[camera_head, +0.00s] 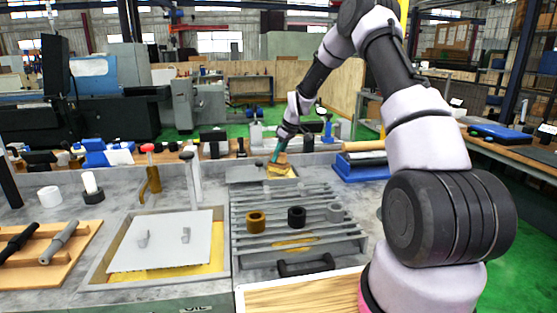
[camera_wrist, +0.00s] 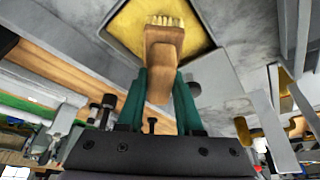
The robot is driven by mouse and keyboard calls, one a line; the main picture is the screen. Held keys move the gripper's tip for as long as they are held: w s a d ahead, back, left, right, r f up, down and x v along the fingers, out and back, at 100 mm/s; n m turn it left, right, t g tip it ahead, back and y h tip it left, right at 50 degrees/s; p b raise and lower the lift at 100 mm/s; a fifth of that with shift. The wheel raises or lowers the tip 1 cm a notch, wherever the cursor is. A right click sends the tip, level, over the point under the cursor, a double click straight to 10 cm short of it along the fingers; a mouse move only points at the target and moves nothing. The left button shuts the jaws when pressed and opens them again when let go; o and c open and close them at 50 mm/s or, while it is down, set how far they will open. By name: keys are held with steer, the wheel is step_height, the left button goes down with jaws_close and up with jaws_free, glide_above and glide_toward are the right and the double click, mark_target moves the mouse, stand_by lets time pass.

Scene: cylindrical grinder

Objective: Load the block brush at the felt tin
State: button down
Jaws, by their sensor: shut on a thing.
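My gripper (camera_head: 276,157) is at the back of the bench, low over the felt tin. In the wrist view its green fingers are shut on the block brush (camera_wrist: 163,50), which has a brown wooden body and pale yellow bristles. The bristles point away from the gripper and lie over the yellow felt (camera_wrist: 125,28) in the felt tin. The tin's felt also shows in the head view (camera_head: 280,171), just below the gripper. I cannot tell whether the bristles touch the felt. In the head view the brush is too small to make out clearly.
A slatted rack (camera_head: 297,222) with several ring parts stands in front of the tin. A blue stand with a tan roller (camera_head: 362,146) is to its right. A white plate (camera_head: 165,240) lies in a shallow tray at the left. A red-knobbed lever (camera_head: 150,172) stands behind it.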

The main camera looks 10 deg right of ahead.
steer(key=shift+r, duration=2.5)
